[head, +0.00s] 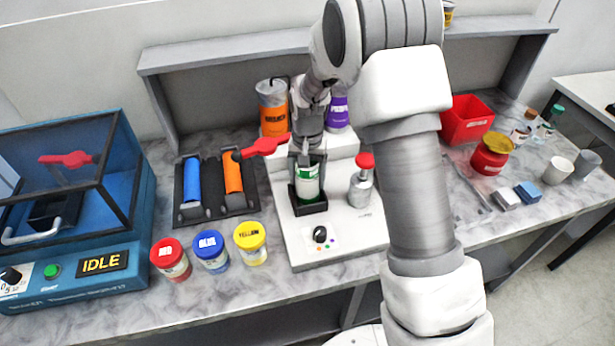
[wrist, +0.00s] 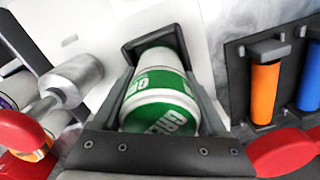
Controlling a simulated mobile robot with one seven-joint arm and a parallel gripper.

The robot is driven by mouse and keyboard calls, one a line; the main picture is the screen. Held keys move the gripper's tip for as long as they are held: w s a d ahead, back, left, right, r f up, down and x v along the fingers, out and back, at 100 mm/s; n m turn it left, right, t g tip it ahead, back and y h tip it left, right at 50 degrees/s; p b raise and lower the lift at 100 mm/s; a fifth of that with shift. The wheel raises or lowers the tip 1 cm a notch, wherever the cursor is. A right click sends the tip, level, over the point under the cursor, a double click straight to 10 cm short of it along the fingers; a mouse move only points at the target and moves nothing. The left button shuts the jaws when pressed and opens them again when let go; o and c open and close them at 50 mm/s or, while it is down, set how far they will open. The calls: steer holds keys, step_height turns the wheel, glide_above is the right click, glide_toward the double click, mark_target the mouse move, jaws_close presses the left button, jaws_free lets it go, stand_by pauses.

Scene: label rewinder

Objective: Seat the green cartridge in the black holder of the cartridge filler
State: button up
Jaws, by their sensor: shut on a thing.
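The green cartridge (head: 307,184), white with a green label, stands upright between the fingers of my gripper (head: 307,165). Its lower end is at the black holder (head: 312,208) on the white base of the cartridge filler (head: 346,222). In the wrist view the green-lidded cartridge (wrist: 160,104) fills the space between the two fingers, and the black holder (wrist: 133,52) rims its far end. My gripper is shut on the cartridge. Whether the cartridge's bottom rests on the holder's floor is hidden.
A metal cylinder with a red knob (head: 361,184) stands close to the right of the holder. A black dial (head: 320,234) is in front. A rack with blue and orange rollers (head: 233,172) lies left. Red, blue and yellow jars (head: 211,252) stand along the front edge.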

steer(key=shift+f, duration=0.25)
steer(key=o, duration=1.5)
steer(key=shift+o, duration=0.2)
step_height(320, 180, up, 17)
steer(key=b, duration=0.1)
steer(key=s+d+r+n+t, duration=0.1)
steer(key=s+d+r, duration=0.25)
steer(key=s, duration=0.25)
steer(key=s+d+r+t, duration=0.2)
steer(key=s+d+r, duration=0.1)
steer(key=s+r, duration=0.25)
steer(key=s+d+f+n+t, duration=0.1)
steer(key=s+d+n+t, duration=0.1)
steer(key=s, duration=1.2)
steer(key=shift+s+d+f+t, duration=0.2)
steer(key=shift+s+d+t, duration=0.15)
steer(key=shift+d, duration=0.55)
